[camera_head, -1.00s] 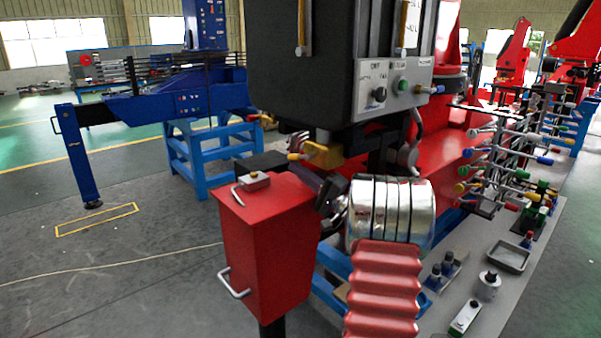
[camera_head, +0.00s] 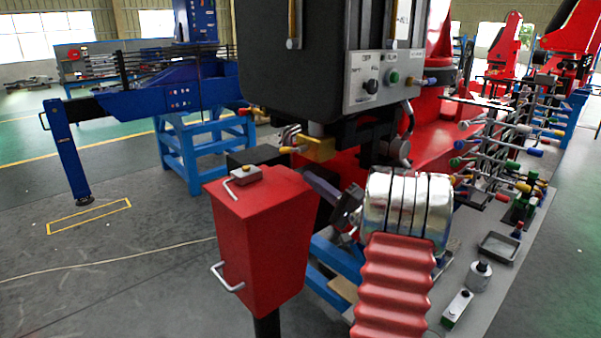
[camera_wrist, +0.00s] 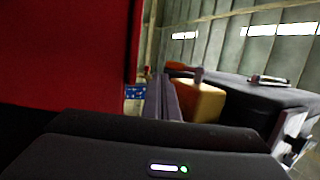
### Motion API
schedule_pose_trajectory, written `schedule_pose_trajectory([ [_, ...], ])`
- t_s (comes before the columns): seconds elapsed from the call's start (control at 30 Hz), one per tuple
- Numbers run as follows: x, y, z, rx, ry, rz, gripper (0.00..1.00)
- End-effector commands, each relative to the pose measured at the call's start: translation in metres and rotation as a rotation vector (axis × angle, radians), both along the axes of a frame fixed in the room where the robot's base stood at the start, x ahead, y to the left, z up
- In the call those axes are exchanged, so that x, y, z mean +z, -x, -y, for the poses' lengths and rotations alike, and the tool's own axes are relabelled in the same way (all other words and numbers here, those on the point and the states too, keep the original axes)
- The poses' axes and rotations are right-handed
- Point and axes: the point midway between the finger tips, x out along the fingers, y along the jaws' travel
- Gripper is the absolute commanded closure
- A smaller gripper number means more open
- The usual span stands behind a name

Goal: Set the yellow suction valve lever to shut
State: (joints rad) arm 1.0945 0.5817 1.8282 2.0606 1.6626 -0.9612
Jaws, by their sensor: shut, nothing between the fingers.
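The yellow suction valve (camera_head: 319,149) sits below the black tank, with a yellow-tipped lever (camera_head: 290,149) sticking out to its left. My gripper (camera_head: 311,178) is below the valve and right of the red box, its fingers shut and empty. In the wrist view my closed fingers (camera_wrist: 165,97) point ahead, and a yellow block, likely the valve (camera_wrist: 205,100), shows just right of and beyond them. An orange-red part (camera_wrist: 178,67) stands beside it. I cannot tell whether the fingers touch the valve. The lever's exact angle is hard to make out.
A red box on a post (camera_head: 255,240) stands close left of my gripper; a red surface (camera_wrist: 65,55) fills the wrist view's left. The black tank (camera_head: 300,60) and its control panel (camera_head: 385,80) hang above. A bench with several levers (camera_head: 500,160) is at right.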

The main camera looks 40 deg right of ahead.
Motion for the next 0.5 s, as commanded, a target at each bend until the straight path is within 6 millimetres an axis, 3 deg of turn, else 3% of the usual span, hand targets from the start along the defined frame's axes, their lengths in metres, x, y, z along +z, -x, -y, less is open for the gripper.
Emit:
schedule_pose_trajectory([
  [0.2,-0.014,0.033,0.006,-0.002,-0.001,0.000,1.00],
  [0.5,-0.021,0.048,0.008,0.000,-0.001,0.000,1.00],
])
